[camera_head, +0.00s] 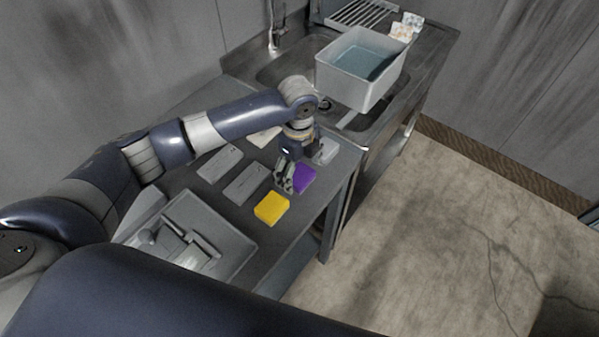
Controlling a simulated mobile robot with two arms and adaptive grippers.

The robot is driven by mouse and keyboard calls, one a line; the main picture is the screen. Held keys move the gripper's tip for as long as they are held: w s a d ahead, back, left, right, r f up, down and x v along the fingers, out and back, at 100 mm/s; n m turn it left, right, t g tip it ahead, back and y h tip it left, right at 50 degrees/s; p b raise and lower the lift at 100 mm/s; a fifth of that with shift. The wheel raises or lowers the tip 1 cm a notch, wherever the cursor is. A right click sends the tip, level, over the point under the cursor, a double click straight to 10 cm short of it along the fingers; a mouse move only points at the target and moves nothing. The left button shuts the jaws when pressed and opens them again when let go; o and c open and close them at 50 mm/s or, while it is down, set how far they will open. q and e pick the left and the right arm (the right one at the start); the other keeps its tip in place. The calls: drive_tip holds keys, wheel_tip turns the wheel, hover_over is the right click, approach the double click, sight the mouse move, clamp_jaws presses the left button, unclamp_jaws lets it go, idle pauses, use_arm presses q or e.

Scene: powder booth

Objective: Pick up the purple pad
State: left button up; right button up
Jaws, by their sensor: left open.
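The purple pad (304,178) lies flat on the grey bench, near its right edge. My left gripper (285,184) points down at the pad's left side, with its fingers low over the bench. It is open and holds nothing that I can see. The fingers hide part of the pad's left edge, and I cannot tell whether they touch it. My right gripper is not in view.
A yellow pad (271,208) lies just in front of the purple one. Grey flat blocks (245,185) lie to the left. A grey tray (232,241) with tools is nearer. A sink with a white water tub (341,82) stands behind. The floor at right is clear.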

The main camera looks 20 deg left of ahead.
use_arm(q)
drive_tip(key=shift+s+f, duration=0.1)
drive_tip(key=shift+f, duration=0.6)
drive_tip(key=c, duration=1.1)
drive_tip(key=shift+c, duration=0.2)
drive_tip(key=shift+r, duration=0.35)
wheel_tip(320, 180, up, 2)
drive_tip(key=shift+r+b, duration=0.25)
drive_tip(key=shift+b, duration=0.6)
drive_tip(key=s+d+b, duration=0.1)
drive_tip(key=s, duration=0.3)
drive_tip(key=s+d+r+b, duration=0.1)
drive_tip(key=s+d, duration=0.1)
drive_tip(key=s, duration=0.3)
drive_tip(key=s+d, duration=0.1)
drive_tip(key=s, duration=0.4)
drive_tip(key=shift+d+r+b, duration=0.2)
drive_tip(key=shift+r+b, duration=0.1)
drive_tip(key=shift+b, duration=0.1)
drive_tip(key=shift+s+d+r, duration=0.1)
drive_tip(key=shift+s+d, duration=0.1)
drive_tip(key=shift+s, duration=0.4)
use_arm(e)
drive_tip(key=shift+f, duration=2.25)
